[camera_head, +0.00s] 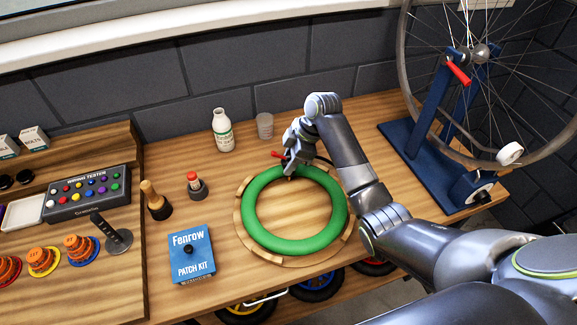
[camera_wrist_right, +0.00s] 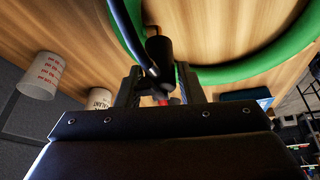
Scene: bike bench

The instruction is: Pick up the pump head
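The pump head is a small black fitting with a red lever (camera_head: 277,154), at the far edge of the green tyre ring (camera_head: 253,194) in the head view. In the right wrist view the black pump head (camera_wrist_right: 159,50) with its black hose lies between my right gripper's fingers (camera_wrist_right: 160,85), with some red showing below it. The fingers stand apart, with gaps beside the fitting. My right gripper (camera_head: 291,166) partly hides the pump head in the head view. My left gripper is not in view.
The ring lies on a round wooden board (camera_head: 243,240). A white bottle (camera_head: 223,132) and a grey cup (camera_head: 265,126) stand behind. A blue patch kit box (camera_head: 193,264) lies left. A blue wheel stand (camera_head: 425,165) stands right.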

